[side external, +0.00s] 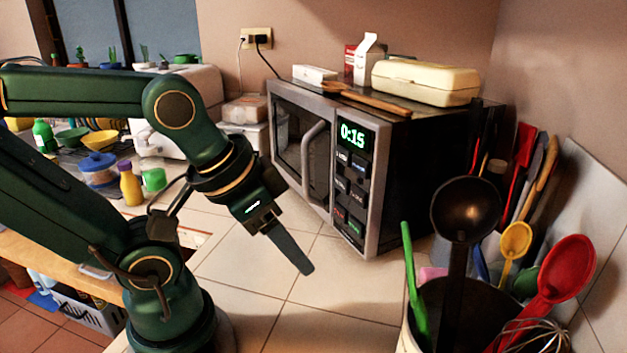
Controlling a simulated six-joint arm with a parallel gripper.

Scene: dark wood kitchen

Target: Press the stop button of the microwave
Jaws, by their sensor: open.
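The microwave (317,150) stands against the back wall with its door shut. Its lit display reads 0:15 above a dark control panel (349,187) with several buttons in two columns. Labels are too small to read surely; a button with reddish lettering (338,213) sits low on the left column, and I cannot tell whether it is the stop button. My gripper (300,262) is in front of and left of the panel, below its buttons, pointing down and right. It is apart from the microwave. One finger shows clearly; the other is hidden.
A cream case (425,82), wooden utensils and cartons lie on the microwave. A utensil holder with a black ladle (466,212) and red spoon (566,268) stands at the front right. Tiled counter (335,295) before the microwave is clear. Jars and bowls stand at left.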

